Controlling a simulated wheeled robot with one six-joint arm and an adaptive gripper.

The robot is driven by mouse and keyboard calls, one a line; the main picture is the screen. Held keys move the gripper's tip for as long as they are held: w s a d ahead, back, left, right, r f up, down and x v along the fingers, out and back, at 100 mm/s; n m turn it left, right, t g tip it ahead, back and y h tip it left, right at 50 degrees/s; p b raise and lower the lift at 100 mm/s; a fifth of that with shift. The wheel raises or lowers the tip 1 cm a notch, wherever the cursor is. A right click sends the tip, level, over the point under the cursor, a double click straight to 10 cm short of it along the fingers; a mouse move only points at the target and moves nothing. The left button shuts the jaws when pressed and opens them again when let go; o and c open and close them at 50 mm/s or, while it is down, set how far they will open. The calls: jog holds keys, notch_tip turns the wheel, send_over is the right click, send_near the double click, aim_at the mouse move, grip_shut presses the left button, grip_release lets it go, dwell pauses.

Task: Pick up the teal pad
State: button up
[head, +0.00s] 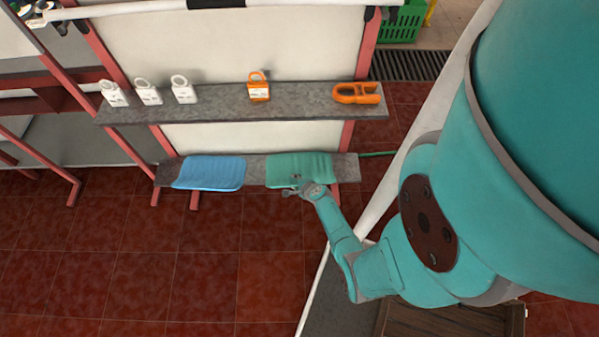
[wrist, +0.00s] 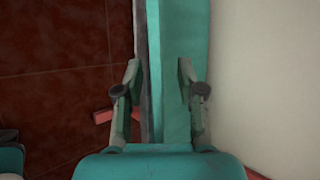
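The teal pad (head: 300,165) lies on the right part of the low grey shelf, its front edge over the shelf's front. In the wrist view the pad (wrist: 175,110) runs up the middle as a long teal band. My gripper (head: 296,190) is at the pad's front edge in the head view. In the wrist view my gripper (wrist: 158,72) is open, with the pad's edge and a strip of grey shelf seen between its fingers. The right finger overlaps the pad; the left finger is outside the edge. I cannot tell whether either touches.
A blue pad (head: 208,172) lies left on the same low shelf (head: 256,173). The upper shelf (head: 220,107) above holds several white tags (head: 148,92), an orange tag (head: 259,88) and an orange clamp-like item (head: 356,93). The red tiled floor (head: 200,270) in front is clear.

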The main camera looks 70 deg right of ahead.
jog(key=shift+w+f, duration=0.1)
grip_shut()
dwell(0.5)
